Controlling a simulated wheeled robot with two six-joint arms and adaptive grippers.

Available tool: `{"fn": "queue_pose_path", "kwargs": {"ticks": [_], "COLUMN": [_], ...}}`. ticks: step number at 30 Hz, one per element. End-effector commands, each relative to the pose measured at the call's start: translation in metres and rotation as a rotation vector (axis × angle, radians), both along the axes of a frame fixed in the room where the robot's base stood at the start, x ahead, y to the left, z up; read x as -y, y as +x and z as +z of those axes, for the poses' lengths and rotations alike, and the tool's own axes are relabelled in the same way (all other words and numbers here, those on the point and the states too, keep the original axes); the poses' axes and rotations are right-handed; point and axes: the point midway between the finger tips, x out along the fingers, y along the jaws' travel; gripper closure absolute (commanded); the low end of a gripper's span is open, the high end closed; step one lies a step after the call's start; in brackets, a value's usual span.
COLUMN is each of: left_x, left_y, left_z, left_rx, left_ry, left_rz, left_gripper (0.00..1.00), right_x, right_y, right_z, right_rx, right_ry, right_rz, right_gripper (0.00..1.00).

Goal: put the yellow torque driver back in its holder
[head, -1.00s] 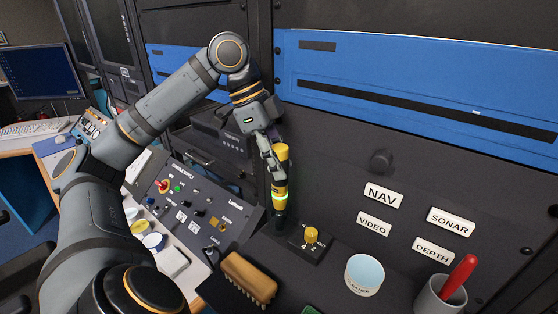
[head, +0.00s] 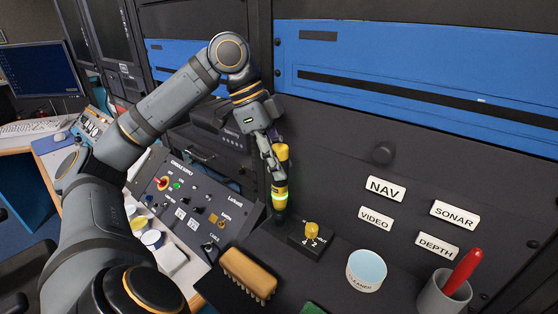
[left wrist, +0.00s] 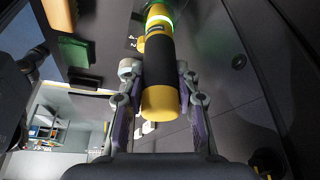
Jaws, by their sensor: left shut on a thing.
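The yellow torque driver (head: 280,192) stands roughly upright in the head view, with a black grip and a glowing green ring near its lower end. My left gripper (head: 277,160) is shut on its upper part. In the left wrist view the driver (left wrist: 160,65) lies between the two fingers (left wrist: 160,105), its yellow butt end toward me. My right gripper is not in view.
Close to the driver are the yellow-knobbed switch (head: 312,232) and a wooden brush (head: 248,273). A sloped control panel (head: 190,205) lies left; a dark labelled panel rises behind.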

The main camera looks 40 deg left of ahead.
Motion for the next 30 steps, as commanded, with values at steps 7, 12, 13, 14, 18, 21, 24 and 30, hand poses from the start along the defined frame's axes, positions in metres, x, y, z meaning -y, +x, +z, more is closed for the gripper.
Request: {"fn": "queue_pose_path", "kwargs": {"ticks": [7, 12, 13, 14, 18, 21, 24, 30], "left_x": [0.0, 0.0, 0.0, 0.0, 0.0, 0.0, 0.0, 0.0], "left_y": [0.0, 0.0, 0.0, 0.0, 0.0, 0.0, 0.0, 0.0], "left_z": [-0.006, -0.005, -0.006, -0.006, -0.01, -0.014, -0.018, -0.018], "left_rx": [0.001, 0.001, 0.001, 0.001, 0.0, 0.0, 0.0, 0.0], "left_ry": [0.0, 0.0, 0.0, 0.0, -0.001, -0.001, -0.001, -0.001], "left_rz": [0.0, 0.0, 0.0, 0.0, 0.0, 0.0, 0.0, 0.0], "left_gripper": [1.0, 1.0, 1.0, 1.0, 1.0, 1.0, 1.0, 1.0], "right_x": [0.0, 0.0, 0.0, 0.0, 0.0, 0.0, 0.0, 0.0], "right_y": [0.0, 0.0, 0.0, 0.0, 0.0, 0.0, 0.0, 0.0], "right_z": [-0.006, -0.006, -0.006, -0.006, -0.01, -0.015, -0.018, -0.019], "right_rx": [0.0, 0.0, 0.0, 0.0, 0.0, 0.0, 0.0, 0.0], "right_ry": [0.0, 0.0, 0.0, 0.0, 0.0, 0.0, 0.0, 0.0], "right_rz": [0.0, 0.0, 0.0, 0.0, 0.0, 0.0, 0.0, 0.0], "right_gripper": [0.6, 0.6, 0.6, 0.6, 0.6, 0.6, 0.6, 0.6]}}
